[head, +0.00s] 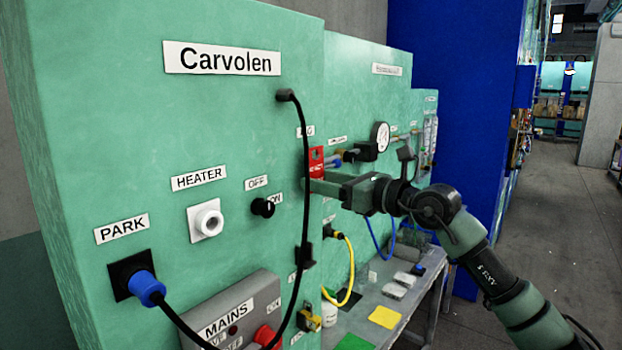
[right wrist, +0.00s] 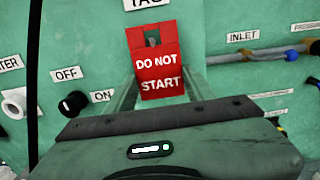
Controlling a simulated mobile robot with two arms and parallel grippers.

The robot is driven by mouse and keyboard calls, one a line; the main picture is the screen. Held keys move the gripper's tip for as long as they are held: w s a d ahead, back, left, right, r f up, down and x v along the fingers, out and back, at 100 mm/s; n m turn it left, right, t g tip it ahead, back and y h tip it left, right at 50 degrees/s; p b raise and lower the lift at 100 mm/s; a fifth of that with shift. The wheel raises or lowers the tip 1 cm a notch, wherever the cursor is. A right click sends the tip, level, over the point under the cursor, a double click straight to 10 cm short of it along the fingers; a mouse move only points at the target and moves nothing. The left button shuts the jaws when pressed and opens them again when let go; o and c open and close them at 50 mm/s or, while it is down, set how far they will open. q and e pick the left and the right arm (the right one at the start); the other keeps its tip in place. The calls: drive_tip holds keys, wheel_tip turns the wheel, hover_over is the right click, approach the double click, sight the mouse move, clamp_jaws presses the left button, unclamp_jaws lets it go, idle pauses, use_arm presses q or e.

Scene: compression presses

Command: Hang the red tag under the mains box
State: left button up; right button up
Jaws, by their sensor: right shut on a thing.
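The red tag (right wrist: 158,62) reads "DO NOT START" and has a hole near its top. It hangs upright against the green panel, below a label cut off by the top of the right wrist view. In the head view the tag (head: 316,158) shows edge-on at the panel's right side. My right gripper (head: 318,185) is shut on the tag's lower part; the tag stands between its fingers. Whether the tag still touches a hook is hidden. The grey mains box (head: 258,292), with a red knob (head: 265,335), is at the lower left; its underside is out of view. My left gripper is not in view.
A black cable (head: 306,190) hangs down the panel between the mains box and my right gripper. A blue plug (head: 147,288) sits in the PARK socket. A gauge (head: 380,136) and pipes are beyond my gripper. A grey bench (head: 385,330) stands below it.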

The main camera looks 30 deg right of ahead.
drive_tip(key=shift+b+v, duration=2.05)
drive_tip(key=shift+v, duration=0.05)
drive_tip(key=shift+s, duration=0.1)
drive_tip(key=shift+b+v, duration=2.5)
drive_tip(key=shift+b, duration=0.2)
